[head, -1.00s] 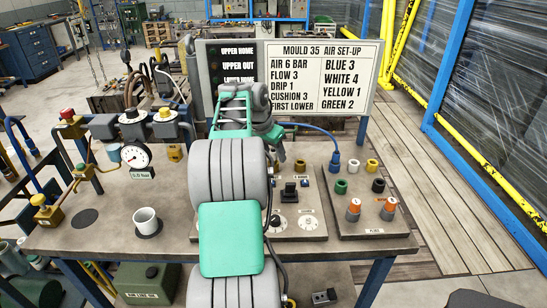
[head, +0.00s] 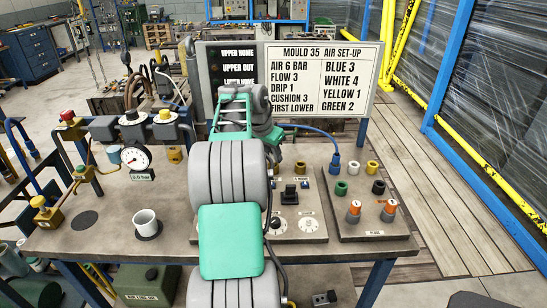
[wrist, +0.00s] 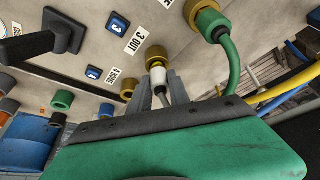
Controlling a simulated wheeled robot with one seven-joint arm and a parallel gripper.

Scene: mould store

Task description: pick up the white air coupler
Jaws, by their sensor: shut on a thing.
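My gripper (wrist: 159,88) is shut on the coupler, with one grey finger on each side. In the head view my own arm hides the gripper and the white coupler.
A green coupler with a green hose (wrist: 229,55) sits in a neighbouring port, close on the right. Yellow and blue hoses run farther right. A black lever (wrist: 62,35) stands at upper left.

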